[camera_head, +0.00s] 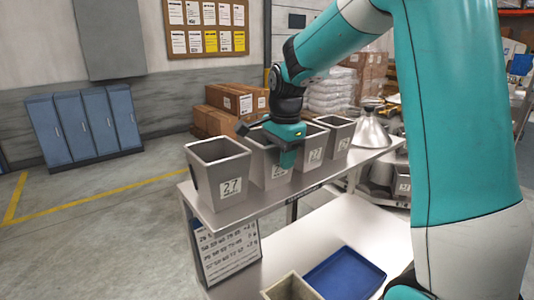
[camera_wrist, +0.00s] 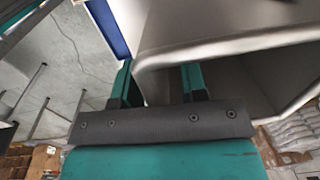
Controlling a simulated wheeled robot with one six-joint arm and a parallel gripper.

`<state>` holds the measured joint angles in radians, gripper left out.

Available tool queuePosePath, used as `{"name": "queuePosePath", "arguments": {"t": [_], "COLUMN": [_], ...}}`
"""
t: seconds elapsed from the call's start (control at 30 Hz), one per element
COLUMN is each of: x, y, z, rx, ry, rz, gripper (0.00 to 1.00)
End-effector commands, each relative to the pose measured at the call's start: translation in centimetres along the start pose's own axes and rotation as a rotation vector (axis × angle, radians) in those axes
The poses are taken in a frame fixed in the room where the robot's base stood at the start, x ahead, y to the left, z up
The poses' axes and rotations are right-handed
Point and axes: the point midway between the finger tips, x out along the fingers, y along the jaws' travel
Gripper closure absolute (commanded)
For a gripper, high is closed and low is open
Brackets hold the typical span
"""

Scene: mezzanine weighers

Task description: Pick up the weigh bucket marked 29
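Several grey, open-topped weigh buckets stand in a row on the metal bench top. The nearest bucket (camera_head: 219,175) has a label that reads 27. The second bucket (camera_head: 258,165) is partly behind my gripper (camera_head: 288,157), which covers most of its label. The third bucket (camera_head: 314,146) and the far bucket (camera_head: 338,134) have labels too small to read surely. In the wrist view my gripper (camera_wrist: 158,82) has its fingers apart, one outside a bucket's rim (camera_wrist: 230,45) and one inside its mouth. A gap shows between the wall and the inner finger.
The bench (camera_head: 262,207) has a lower shelf with a blue tray (camera_head: 345,274) and an open container (camera_head: 290,288). A metal funnel (camera_head: 371,132) stands beyond the row. Cartons (camera_head: 236,100) and blue lockers (camera_head: 84,125) are behind. The floor at left is clear.

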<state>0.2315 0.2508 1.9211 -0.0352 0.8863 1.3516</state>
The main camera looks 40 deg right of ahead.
Motion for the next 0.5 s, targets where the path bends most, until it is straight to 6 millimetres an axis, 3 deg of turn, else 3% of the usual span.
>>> {"name": "queuePosePath", "arguments": {"t": [0.4,0.43,0.5], "x": [0.16,0.17,0.15], "y": [0.01,0.01,0.01], "z": [0.00,0.00,0.00], "rx": [0.000,0.000,0.000], "ry": [0.000,0.000,0.000], "rz": [0.000,0.000,0.000], "gripper": [0.61,0.63,0.79]}}
